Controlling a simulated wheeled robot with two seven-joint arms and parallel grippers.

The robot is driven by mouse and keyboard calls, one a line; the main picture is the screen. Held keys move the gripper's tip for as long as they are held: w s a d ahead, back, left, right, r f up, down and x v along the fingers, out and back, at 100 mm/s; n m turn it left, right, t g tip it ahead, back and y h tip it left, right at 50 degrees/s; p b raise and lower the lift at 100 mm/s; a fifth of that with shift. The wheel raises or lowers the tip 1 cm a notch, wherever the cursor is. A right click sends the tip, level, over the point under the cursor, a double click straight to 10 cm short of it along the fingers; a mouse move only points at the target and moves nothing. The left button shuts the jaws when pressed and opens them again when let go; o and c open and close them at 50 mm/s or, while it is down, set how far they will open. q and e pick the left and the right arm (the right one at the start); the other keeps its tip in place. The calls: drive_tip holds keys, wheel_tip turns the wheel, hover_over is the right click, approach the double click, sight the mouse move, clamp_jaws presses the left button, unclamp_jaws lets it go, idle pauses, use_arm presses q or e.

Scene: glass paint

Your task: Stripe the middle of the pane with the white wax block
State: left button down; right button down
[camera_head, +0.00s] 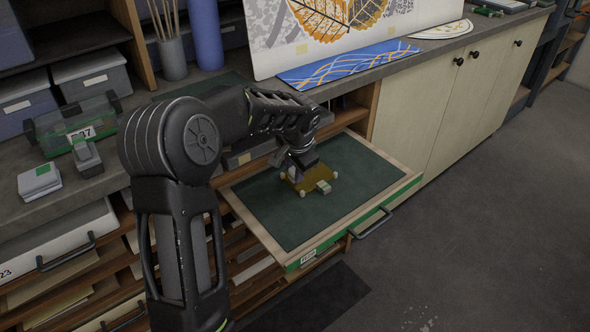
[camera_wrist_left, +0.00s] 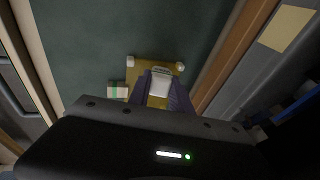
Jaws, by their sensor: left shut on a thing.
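The amber pane (camera_head: 315,177) lies in the open drawer, with small pale round pieces at its visible corners. My left gripper (camera_head: 299,170) is over its far left part, pointing down. In the left wrist view, the gripper (camera_wrist_left: 160,88) is shut on a white block (camera_wrist_left: 160,85), and the pane (camera_wrist_left: 143,70) shows behind it. Whether the block touches the pane I cannot tell. A small pale block with a green band (camera_head: 323,187) sits by the pane's near edge; it also shows in the left wrist view (camera_wrist_left: 117,90). My right gripper is out of view.
The drawer (camera_head: 251,217) has a dark green lining, wooden rims and a front handle (camera_head: 373,224). Its right part is clear.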

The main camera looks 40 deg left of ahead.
use_arm(q)
drive_tip(key=shift+f, duration=0.25)
drive_tip(key=shift+w+d+r+p, duration=0.1)
drive_tip(key=shift+w+d+p, duration=0.15)
drive_tip(key=shift+w, duration=0.6)
drive_tip(key=shift+w+d+r+p, duration=0.15)
drive_tip(key=shift+w+d, duration=0.1)
drive_tip(key=shift+w, duration=0.55)
drive_tip(key=shift+f, duration=0.15)
drive_tip(key=shift+w+d+p, duration=0.25)
drive_tip(key=shift+w+p, duration=0.05)
drive_tip(key=shift+w, duration=0.5)
drive_tip(key=shift+w+d+p, duration=0.2)
drive_tip(key=shift+w+p, duration=0.05)
drive_tip(key=shift+w, duration=0.5)
